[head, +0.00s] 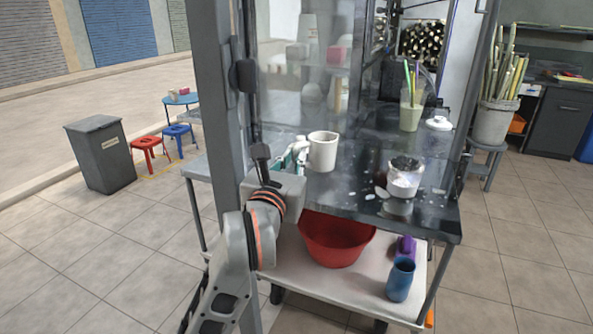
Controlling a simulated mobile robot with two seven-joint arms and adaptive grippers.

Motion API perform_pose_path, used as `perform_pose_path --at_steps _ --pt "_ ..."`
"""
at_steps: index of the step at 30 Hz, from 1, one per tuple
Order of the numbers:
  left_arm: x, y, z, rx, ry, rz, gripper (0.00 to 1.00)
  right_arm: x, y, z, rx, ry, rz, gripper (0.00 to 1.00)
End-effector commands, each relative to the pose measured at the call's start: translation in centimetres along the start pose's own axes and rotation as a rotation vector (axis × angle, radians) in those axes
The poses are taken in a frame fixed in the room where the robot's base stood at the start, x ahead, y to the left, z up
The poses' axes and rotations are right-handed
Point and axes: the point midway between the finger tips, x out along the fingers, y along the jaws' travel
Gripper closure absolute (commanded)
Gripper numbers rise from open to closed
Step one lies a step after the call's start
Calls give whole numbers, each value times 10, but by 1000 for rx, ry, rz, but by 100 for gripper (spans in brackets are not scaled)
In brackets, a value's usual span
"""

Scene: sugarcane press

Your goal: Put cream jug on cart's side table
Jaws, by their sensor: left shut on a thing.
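The cream jug (322,153) is a white, upright, cup-shaped vessel above the front left of the cart's dark worktop. My left gripper (301,153) is shut on its left side; the fingers are partly hidden by the wrist. I cannot tell whether the jug's base touches the worktop. The cart's side table (196,169) is a grey flat panel at the cart's left, partly hidden behind the post. The part that shows is bare. My right gripper is out of view.
A grey post (213,100) stands between the side table and the worktop. A tall cup (411,116) with straws is behind. A red basin (336,240) sits below.

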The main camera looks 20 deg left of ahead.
Motion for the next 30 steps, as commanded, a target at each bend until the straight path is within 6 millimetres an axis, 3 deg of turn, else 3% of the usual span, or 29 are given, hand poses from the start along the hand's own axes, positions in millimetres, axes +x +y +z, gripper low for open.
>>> perform_pose_path --at_steps 1,4,10,19,20,21,30 --pt "1 -1 -15 1 8 0 100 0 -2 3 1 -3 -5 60" --pt "0 -2 -23 1 5 0 100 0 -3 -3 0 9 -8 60" --pt "0 -1 -21 -1 -2 0 100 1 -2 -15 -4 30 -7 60" --pt "0 -2 -27 0 0 0 100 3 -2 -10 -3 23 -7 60" --pt "0 -2 -26 0 0 0 82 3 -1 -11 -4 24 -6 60" --pt "0 -2 -26 0 0 0 72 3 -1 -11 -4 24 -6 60" --pt "0 -2 -25 0 0 0 72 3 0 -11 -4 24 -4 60"
